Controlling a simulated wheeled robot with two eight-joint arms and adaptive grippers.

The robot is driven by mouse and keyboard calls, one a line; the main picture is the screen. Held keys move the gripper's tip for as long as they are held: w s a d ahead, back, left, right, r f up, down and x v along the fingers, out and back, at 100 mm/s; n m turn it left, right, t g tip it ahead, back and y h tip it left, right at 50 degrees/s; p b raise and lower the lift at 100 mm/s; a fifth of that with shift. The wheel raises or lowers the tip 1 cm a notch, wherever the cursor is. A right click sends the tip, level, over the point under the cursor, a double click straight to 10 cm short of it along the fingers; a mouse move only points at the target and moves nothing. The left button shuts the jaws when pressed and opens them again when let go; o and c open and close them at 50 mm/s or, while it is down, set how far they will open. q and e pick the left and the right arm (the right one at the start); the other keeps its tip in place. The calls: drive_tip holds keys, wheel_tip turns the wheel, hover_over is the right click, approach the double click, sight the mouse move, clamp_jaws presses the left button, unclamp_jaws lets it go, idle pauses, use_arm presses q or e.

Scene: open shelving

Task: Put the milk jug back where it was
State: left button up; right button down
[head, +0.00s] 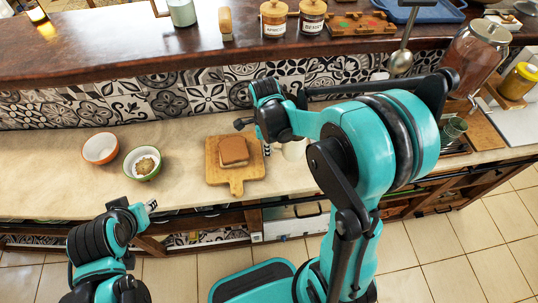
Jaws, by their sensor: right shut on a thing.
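A white vessel (293,151), which looks like the milk jug, is at the counter just right of the cutting board. My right arm hides most of it, and I cannot tell whether it touches the counter. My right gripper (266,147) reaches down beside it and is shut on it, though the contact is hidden. My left gripper (151,206) is over the counter's front edge at lower left, away from the jug; its fingers are too small to read.
A wooden board (237,188) with a brown-topped slice (233,151) lies left of the jug. An orange bowl (100,148) and a green bowl (142,163) stand further left. Jars (274,18) line the raised shelf (110,52). A large dispenser (472,60) stands at right.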

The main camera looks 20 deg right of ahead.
drive_tip(key=shift+w+d+f, duration=0.3)
drive_tip(key=shift+w+f, duration=0.4)
drive_tip(key=shift+w, duration=0.25)
wheel_tip(320, 180, down, 3)
drive_tip(key=shift+f+b, duration=0.2)
drive_tip(key=shift+b, duration=0.75)
drive_tip(key=shift+f, duration=0.25)
drive_tip(key=shift+f, duration=0.1)
drive_tip(key=c, duration=1.9)
unclamp_jaws()
